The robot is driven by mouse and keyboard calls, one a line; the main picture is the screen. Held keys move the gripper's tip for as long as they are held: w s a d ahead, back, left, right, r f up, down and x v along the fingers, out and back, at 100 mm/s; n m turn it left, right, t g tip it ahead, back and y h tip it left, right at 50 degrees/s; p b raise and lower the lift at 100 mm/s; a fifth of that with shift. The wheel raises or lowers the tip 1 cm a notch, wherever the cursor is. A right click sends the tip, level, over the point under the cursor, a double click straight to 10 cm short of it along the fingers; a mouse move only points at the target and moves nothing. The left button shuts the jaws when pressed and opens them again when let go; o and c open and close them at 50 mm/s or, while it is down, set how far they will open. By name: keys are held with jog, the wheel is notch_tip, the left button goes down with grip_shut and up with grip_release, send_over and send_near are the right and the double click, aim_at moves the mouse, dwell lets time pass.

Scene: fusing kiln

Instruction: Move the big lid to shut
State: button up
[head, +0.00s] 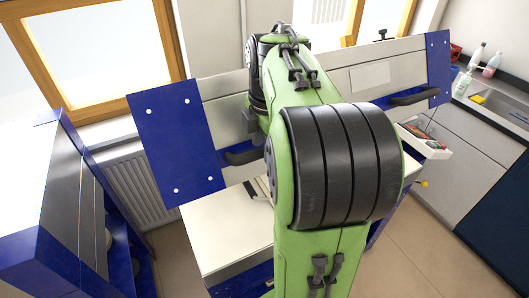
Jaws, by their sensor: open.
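The big lid (178,143) stands raised and tilted, a long grey panel with blue ends and two black handles. Its left handle (242,157) is partly covered by my arm; its right handle (414,95) is in plain view. Below it is the kiln's pale flat bed (228,232) with a blue body, so the lid is open. My green and black arm hides the middle of the lid and bed. My gripper (250,125) shows only in part, in front of the lid just above the left handle. Its fingertips are hard to make out, and contact with the handle cannot be told.
A blue and grey cabinet (62,205) stands at the left, near a radiator (140,185). At the right are a counter with a sink (505,103), bottles (476,57) and a small white tray of tools (428,140). Floor is free at lower right.

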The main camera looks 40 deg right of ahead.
jog(key=shift+w+f, duration=0.1)
jog(key=shift+f, duration=0.2)
jog(key=shift+c, duration=0.3)
grip_shut()
